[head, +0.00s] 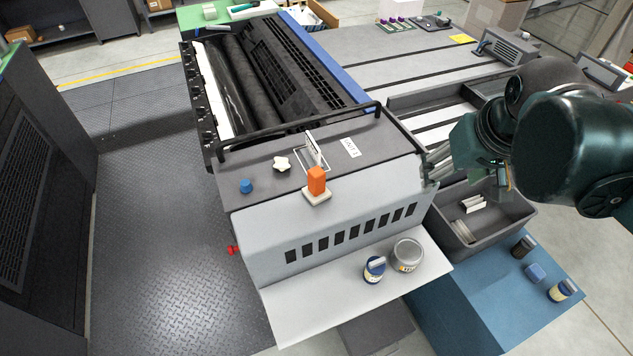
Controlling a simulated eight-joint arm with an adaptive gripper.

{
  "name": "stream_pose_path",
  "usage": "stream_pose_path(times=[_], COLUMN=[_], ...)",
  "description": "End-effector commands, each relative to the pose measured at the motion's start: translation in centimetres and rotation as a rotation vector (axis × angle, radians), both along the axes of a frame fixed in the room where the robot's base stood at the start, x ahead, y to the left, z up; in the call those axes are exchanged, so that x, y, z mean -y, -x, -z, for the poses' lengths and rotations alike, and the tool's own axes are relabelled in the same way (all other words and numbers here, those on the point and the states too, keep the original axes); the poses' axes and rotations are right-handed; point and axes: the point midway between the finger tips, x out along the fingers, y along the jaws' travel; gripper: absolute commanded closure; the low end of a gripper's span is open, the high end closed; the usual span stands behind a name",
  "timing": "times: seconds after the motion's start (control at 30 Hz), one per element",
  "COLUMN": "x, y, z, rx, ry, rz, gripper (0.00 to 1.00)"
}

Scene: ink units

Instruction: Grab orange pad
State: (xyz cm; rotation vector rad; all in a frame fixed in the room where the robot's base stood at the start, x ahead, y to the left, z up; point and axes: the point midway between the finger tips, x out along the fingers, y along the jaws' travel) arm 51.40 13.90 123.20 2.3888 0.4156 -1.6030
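The orange pad (317,180) is a small upright orange block. It sits on a whitish base (316,197) on top of the grey machine cover, near its front edge. My gripper (428,168) is to the right of the pad, at the right end of the cover, with a clear gap between them. Its fingers point left, and nothing shows held in them. They are small and partly overlap the machine's edge, so their opening is unclear.
A black rail (300,126) runs behind. A tin (407,254) and a jar (374,269) stand on the lower shelf. A dark bin (505,240) lies below my arm.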

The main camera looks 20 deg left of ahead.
Motion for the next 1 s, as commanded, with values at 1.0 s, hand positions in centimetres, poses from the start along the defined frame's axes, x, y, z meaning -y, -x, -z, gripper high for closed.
stream_pose_path(times=[1.0], x=[-22.0], y=[-3.0], z=[1.4], rx=[-0.240], ry=[0.146], rz=[-0.437], gripper=[0.44])
